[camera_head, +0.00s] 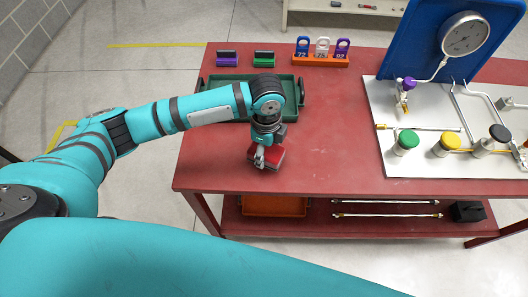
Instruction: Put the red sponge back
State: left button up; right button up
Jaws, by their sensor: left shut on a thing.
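The red sponge (275,158) is a small red block near the front left of the red table (330,160). My left gripper (261,158) points down from above and is shut on it, hiding part of it. I cannot tell whether the sponge touches the table or hangs just above it. A purple sponge-like block (227,62) and a green one (264,62), both with dark tops, lie side by side at the table's back left. My right gripper is out of view.
A dark green tray (297,101) lies behind the gripper, partly under my left arm. An orange rack (320,61) with numbered tags stands at the back. A white panel (400,165) with valves and a gauge (464,35) fills the right. The table's middle is clear.

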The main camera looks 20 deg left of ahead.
pick_arm(q)
jog(key=shift+w+a, duration=0.25)
jog(key=shift+f, duration=0.35)
notch_tip(320, 180, down, 2)
jog(key=shift+f+p, duration=0.15)
jog(key=shift+p, duration=0.35)
jog(key=shift+f, duration=0.3)
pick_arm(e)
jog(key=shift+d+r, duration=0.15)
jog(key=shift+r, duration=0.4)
pick_arm(q)
jog(key=shift+f, duration=0.15)
jog(key=o, duration=1)
jog(key=shift+o, duration=0.2)
